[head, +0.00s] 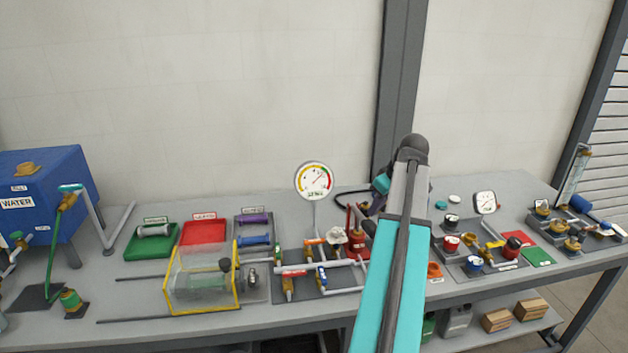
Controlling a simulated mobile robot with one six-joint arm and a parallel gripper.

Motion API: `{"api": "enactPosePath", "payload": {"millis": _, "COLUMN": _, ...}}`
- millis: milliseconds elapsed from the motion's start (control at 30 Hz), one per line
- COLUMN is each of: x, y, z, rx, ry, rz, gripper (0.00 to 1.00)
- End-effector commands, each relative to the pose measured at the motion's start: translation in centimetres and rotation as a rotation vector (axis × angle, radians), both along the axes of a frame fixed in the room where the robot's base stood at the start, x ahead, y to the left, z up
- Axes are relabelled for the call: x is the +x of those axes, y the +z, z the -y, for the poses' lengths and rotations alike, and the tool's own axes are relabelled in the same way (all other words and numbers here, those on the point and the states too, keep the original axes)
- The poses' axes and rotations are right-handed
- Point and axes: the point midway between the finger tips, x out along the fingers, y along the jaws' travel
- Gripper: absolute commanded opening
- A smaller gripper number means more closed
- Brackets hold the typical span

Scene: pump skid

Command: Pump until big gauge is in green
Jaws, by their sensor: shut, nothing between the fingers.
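The big round gauge (315,180) stands on a thin stem above the pipework in the head view. Its white dial has coloured arcs, with green at the upper right; the needle is too small to read surely. A red hand pump (357,240) stands on the bench right of and below the gauge, partly behind my arm. My gripper (369,228) is shut and holds nothing, close to the pump's right side. It is small and largely hidden by my teal and grey arm, so I cannot tell whether it touches the pump or its handle.
Pipework with red, orange and blue valve handles (294,273) lies left of the pump. A yellow-framed clear guard (202,280) stands further left, near a blue water tank (45,195). A smaller gauge (485,203) and fittings are at the right. A steel post rises behind.

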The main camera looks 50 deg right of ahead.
Motion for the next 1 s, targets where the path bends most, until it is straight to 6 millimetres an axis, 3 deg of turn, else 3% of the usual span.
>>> {"api": "enactPosePath", "payload": {"millis": 333, "x": 0.0, "y": 2.2, "z": 0.0, "rx": 0.001, "ry": 0.000, "rz": 0.000, "gripper": 0.00}}
{"api": "enactPosePath", "payload": {"millis": 1000, "x": 0.0, "y": 2.3, "z": 0.0, "rx": 0.001, "ry": 0.000, "rz": 0.000, "gripper": 0.00}}
